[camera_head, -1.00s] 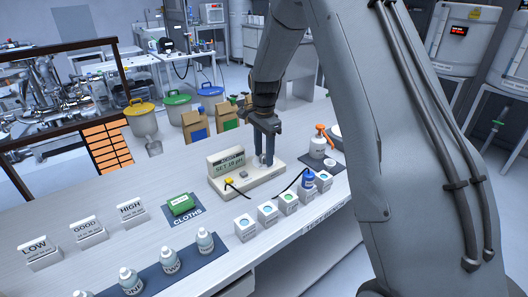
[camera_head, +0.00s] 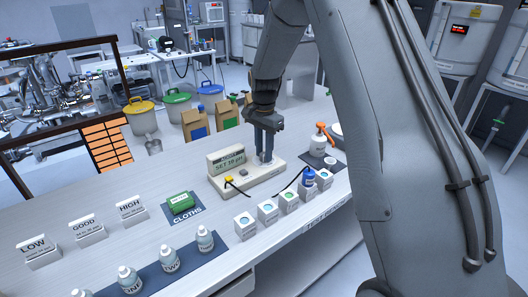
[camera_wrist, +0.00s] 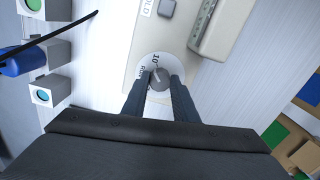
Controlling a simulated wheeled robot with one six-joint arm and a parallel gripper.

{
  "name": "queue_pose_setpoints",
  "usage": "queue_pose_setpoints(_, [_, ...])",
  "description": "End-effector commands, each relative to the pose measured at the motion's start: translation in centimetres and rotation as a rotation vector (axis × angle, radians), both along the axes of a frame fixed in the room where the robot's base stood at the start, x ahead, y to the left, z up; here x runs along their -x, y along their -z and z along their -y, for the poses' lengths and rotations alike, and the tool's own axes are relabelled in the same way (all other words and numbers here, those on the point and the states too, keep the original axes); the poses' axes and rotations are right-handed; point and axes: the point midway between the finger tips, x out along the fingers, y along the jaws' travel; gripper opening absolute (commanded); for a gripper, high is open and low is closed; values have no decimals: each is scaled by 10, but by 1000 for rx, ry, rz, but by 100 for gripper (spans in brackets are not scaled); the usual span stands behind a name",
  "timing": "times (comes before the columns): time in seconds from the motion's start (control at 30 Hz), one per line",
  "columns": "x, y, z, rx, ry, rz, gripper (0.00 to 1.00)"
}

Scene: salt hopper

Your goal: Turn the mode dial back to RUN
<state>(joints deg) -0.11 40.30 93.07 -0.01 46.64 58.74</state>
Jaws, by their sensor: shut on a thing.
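A cream meter (camera_head: 250,181) sits on the bench, with a raised display (camera_head: 228,162) that reads "SET 10" plus a small unit. In the wrist view the meter's cream top (camera_wrist: 145,35) shows with the mode dial, a grey knob (camera_wrist: 160,80) on a white disc (camera_wrist: 150,61). The disc carries a "10" mark and another mark that seems to read "RUN". My gripper (camera_wrist: 160,82) points down over the dial, with its two dark fingers shut on the knob's sides. In the head view my gripper (camera_head: 264,153) hides most of the dial.
A yellow button (camera_head: 229,179) is on the meter's front left. An orange-topped spray bottle (camera_head: 319,143) is to the right. A green cloth pack (camera_head: 181,203) lies left.

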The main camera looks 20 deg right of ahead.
Motion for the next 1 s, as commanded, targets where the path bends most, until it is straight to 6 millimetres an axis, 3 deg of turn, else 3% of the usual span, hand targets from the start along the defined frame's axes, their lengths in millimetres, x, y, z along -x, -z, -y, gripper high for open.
queue_pose_setpoints(0.6, [0,-1,1,0,-559,0,4])
queue_pose_setpoints(1.0, [0,-1,1,0,-777,0,4])
